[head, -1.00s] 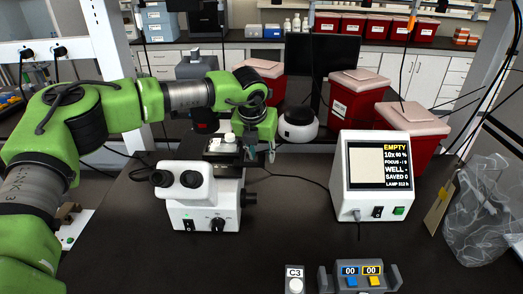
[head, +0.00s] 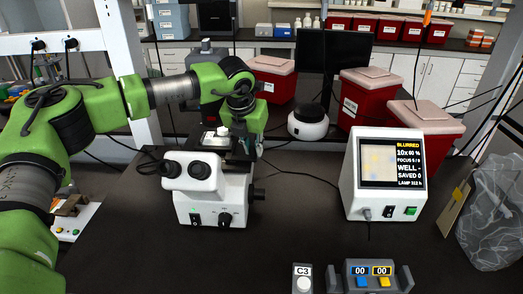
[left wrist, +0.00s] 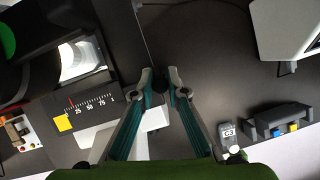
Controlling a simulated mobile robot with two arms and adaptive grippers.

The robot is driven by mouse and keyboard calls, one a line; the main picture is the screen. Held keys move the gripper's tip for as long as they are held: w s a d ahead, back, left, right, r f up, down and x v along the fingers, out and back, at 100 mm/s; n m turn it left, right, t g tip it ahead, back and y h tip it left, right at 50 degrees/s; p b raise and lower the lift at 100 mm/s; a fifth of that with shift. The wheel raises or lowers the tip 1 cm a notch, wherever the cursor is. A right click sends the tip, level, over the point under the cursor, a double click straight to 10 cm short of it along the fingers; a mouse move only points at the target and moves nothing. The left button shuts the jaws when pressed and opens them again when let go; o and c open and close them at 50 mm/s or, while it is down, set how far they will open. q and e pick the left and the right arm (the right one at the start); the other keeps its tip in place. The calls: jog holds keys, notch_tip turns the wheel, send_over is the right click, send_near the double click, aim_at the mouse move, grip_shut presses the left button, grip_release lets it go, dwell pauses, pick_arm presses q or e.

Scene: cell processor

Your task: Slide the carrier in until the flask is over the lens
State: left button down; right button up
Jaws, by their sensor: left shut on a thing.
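The white microscope (head: 212,190) stands on the dark bench with its eyepieces facing me. On its dark stage sits a small white thing (head: 222,131), probably part of the flask; the carrier is mostly hidden by my arm. My left gripper (head: 246,148) is at the right side of the stage. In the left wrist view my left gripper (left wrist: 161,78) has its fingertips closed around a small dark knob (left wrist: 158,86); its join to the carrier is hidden. A bright lit patch (left wrist: 75,60) shows beside the stage scale (left wrist: 92,103). My right gripper is out of view.
The monitor (head: 383,175) on the right reads BLURRED and shows a pale yellow and blue picture. A C3 unit (head: 302,279) and a grey button box (head: 372,268) stand at the front. Red bins (head: 365,105) line the back.

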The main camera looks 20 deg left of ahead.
pick_arm(q)
jog(key=c, duration=2)
grip_release()
jog(key=shift+d, duration=0.1)
jog(key=v, duration=1.2)
jog(key=shift+s+f, duration=0.1)
